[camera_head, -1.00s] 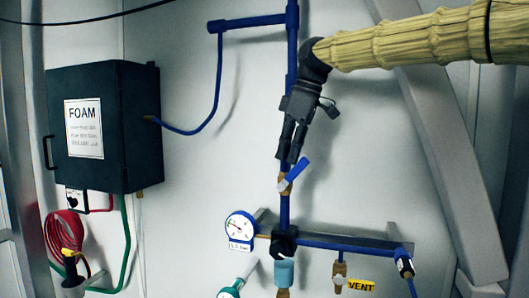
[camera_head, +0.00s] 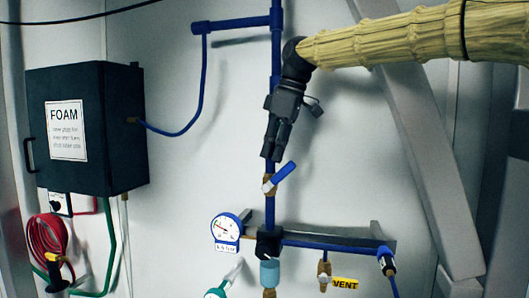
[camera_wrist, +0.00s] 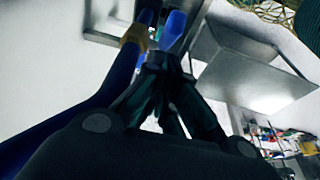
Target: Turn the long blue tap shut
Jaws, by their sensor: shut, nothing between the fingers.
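The long blue tap (camera_head: 285,172) is a blue lever on a brass valve in the upright blue pipe. The lever points up and to the right, at a slant to the pipe. My gripper (camera_head: 270,158) is shut and empty, pointing down in front of the pipe just above the valve, to the upper left of the lever. In the wrist view, the blue lever (camera_wrist: 172,30) shows just beyond my shut fingers (camera_wrist: 165,85), which hide part of it. I cannot tell whether they touch it.
A round gauge (camera_head: 226,227) and a horizontal blue pipe (camera_head: 320,243) sit below the valve. A smaller tap with a VENT label (camera_head: 345,284) is at lower right. A dark FOAM box (camera_head: 85,130) hangs at left. A grey slanted beam (camera_head: 425,160) stands right.

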